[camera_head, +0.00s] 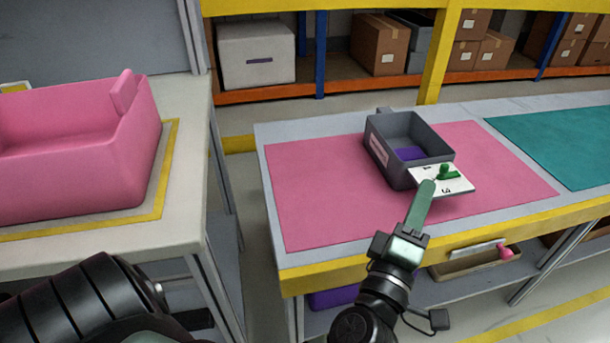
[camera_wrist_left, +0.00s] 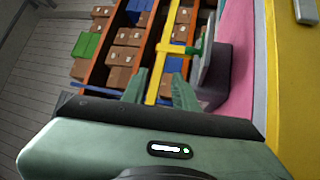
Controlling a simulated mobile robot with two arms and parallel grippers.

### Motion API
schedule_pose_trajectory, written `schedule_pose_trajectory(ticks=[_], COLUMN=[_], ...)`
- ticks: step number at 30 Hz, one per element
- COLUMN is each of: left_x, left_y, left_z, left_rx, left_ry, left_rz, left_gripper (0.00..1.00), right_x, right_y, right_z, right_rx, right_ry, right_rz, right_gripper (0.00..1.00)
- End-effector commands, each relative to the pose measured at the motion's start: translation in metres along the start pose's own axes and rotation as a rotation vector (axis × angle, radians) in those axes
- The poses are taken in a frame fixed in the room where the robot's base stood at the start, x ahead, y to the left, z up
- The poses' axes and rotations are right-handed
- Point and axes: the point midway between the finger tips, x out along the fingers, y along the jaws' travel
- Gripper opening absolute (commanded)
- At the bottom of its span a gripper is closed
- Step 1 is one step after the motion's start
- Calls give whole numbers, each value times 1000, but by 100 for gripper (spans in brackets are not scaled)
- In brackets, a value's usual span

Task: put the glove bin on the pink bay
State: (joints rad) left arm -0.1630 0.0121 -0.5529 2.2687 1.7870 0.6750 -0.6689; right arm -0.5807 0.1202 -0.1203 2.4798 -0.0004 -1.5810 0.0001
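A grey open bin (camera_head: 385,142), which I take for the glove bin, sits on the pink bay (camera_head: 310,195), towards its right half. Purple contents show inside, and a pale label is on its left side. A white plate (camera_head: 455,184) with a green handle (camera_head: 447,172) is at its near side. In the left wrist view, the handle (camera_wrist_left: 195,49) and bin (camera_wrist_left: 219,68) lie right of the fingers. My left gripper (camera_head: 427,190) is just in front of the plate; its fingers (camera_wrist_left: 160,90) are apart with nothing between them. My right gripper is not in view.
A large pink container (camera_head: 75,150) stands on the left table, inside a yellow border. A teal bay (camera_head: 565,145) lies right of the pink bay. Shelves with cardboard boxes (camera_head: 378,45) stand behind. The pink bay's left half is clear.

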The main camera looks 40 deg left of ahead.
Motion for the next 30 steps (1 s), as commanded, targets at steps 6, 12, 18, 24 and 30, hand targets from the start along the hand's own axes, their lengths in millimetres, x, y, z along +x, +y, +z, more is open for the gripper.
schedule_pose_trajectory(ticks=[6,12,18,24,30], left_x=[-41,-109,-189,-250,-270], left_y=[53,-33,-181,-240,-248], left_z=[48,100,36,-63,-98], left_rx=[361,803,1178,1329,1356], left_ry=[-339,-842,-1282,-1428,-1443], left_rz=[380,327,-182,-695,-875], left_gripper=[29,29,29,29,29], right_x=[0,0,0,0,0], right_y=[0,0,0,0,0], right_z=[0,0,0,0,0], right_rx=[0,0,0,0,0], right_ry=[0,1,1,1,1], right_rz=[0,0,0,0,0], right_gripper=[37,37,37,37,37])
